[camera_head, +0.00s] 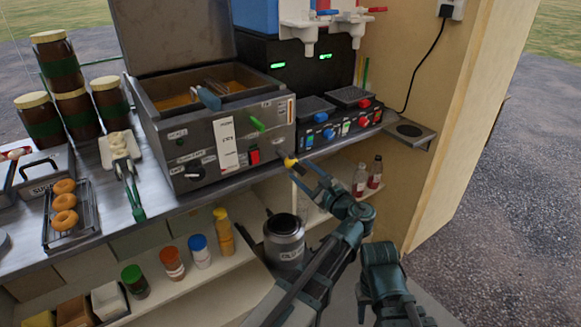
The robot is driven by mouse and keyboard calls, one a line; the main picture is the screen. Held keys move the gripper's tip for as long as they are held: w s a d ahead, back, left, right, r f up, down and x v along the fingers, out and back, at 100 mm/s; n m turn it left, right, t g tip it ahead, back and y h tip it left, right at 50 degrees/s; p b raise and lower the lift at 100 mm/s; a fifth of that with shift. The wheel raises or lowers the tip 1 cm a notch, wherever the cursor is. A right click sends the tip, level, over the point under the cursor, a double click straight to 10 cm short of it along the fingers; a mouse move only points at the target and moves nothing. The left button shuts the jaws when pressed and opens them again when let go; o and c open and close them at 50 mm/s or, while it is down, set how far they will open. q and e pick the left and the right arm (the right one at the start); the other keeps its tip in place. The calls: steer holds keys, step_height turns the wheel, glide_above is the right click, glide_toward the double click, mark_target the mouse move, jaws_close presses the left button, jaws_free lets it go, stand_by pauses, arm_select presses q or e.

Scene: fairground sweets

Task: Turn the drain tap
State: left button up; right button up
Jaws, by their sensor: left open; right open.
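The deep fryer (185,150) is a grey metal box on the counter with its lid up. A small tap with a yellow end (291,162) sticks out at its lower right front corner; I take it as the drain tap.
A control box with coloured knobs (338,122) is right of the fryer. Doughnuts (65,201) lie on a rack at left. Bottles (200,250) stand on the lower shelf. A side wall (455,120) bounds the right.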

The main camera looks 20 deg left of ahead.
arm_select(q)
steer(key=shift+w+a, duration=0.1)
jaws_close()
steer(key=shift+n, duration=0.4)
steer(key=n, duration=0.4)
steer(key=shift+n, duration=0.4)
steer(key=n, duration=0.5)
steer(key=shift+n, duration=0.4)
stand_by(0.3)
jaws_free()
steer(key=shift+r, duration=0.1)
